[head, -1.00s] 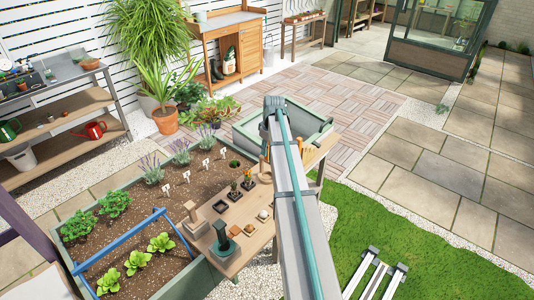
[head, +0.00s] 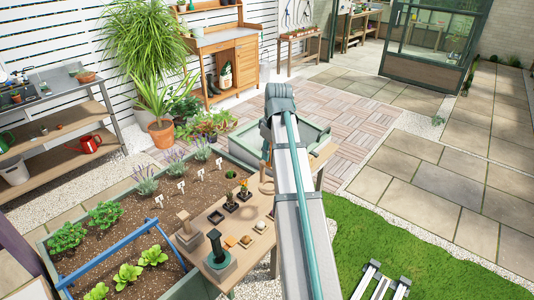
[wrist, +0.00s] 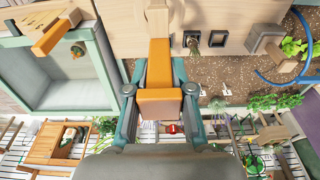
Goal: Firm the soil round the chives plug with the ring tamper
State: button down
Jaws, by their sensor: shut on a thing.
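My gripper (wrist: 160,112) is shut on an orange block-like handle (wrist: 160,98) in the wrist view. A pale wooden part (wrist: 158,18) continues from it over the tabletop; I take this for the ring tamper, but its ring end is not clear. In the head view my arm hides the gripper, and a wooden ring-like piece (head: 266,184) shows beside the arm. A small round green plant (head: 231,175) stands in the soil of the raised bed (head: 120,205); I cannot tell surely whether it is the chives plug.
A wooden table (head: 252,232) beside the bed holds small dark pots (head: 230,203), a dark green tool (head: 217,245) and a wooden block tool (head: 186,228). A blue arched handle (head: 120,243) spans the bed.

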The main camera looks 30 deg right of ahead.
jog(key=shift+s+a+r, duration=0.1)
jog(key=shift+s+a, duration=0.1)
jog(key=shift+a, duration=0.15)
jog(key=w+a+f+p, duration=0.1)
jog(key=w+f, duration=0.1)
jog(key=w, duration=1.3)
jog(key=w+a+f, duration=0.1)
jog(key=w+f, duration=0.1)
jog(key=w, duration=1.3)
notch_tip(320, 180, down, 10)
jog(key=b, duration=0.3)
jog(key=shift+d+r+b, duration=0.2)
jog(key=shift+b, duration=0.1)
jog(key=shift+s+f, duration=0.15)
jog(key=shift+f, duration=0.55)
jog(key=shift+r, duration=0.1)
